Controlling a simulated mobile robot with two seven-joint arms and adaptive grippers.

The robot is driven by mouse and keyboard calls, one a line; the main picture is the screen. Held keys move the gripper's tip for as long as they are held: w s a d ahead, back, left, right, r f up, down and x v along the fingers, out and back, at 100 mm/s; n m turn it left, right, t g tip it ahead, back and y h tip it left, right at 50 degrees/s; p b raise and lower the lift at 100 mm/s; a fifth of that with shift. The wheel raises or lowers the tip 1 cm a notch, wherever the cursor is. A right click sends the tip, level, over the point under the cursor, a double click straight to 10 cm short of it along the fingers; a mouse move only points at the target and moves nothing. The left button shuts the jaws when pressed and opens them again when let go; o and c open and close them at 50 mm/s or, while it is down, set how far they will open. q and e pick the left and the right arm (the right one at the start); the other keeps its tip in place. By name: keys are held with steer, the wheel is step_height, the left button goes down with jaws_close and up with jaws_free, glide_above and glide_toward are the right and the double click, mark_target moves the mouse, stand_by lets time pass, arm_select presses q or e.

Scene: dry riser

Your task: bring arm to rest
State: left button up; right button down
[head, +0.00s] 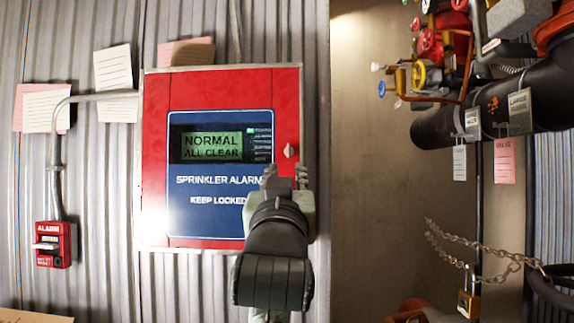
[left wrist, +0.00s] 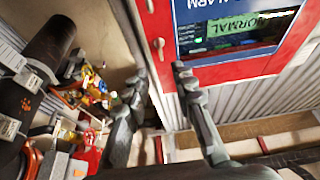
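My left gripper (head: 286,180) is raised in front of the lower right part of the red sprinkler alarm box (head: 221,84). In the left wrist view its two fingers (left wrist: 157,80) stand apart with nothing between them. The box is closed, and its screen (head: 212,146) reads "NORMAL ALL CLEAR". A small latch knob (head: 290,151) on the box's right edge sits just above the fingertips; it also shows in the left wrist view (left wrist: 158,43), apart from the fingers. My right gripper is in neither view.
A red alarm pull station (head: 53,245) is on the corrugated wall at left, joined by a grey conduit (head: 62,150). At right are a large black pipe (head: 450,122), coloured valves (head: 430,50), hanging tags, and a chain with a brass padlock (head: 468,303). Bare wall lies between.

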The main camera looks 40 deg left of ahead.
arm_select(q)
steer(key=shift+v, duration=0.8)
steer(key=shift+f, duration=0.1)
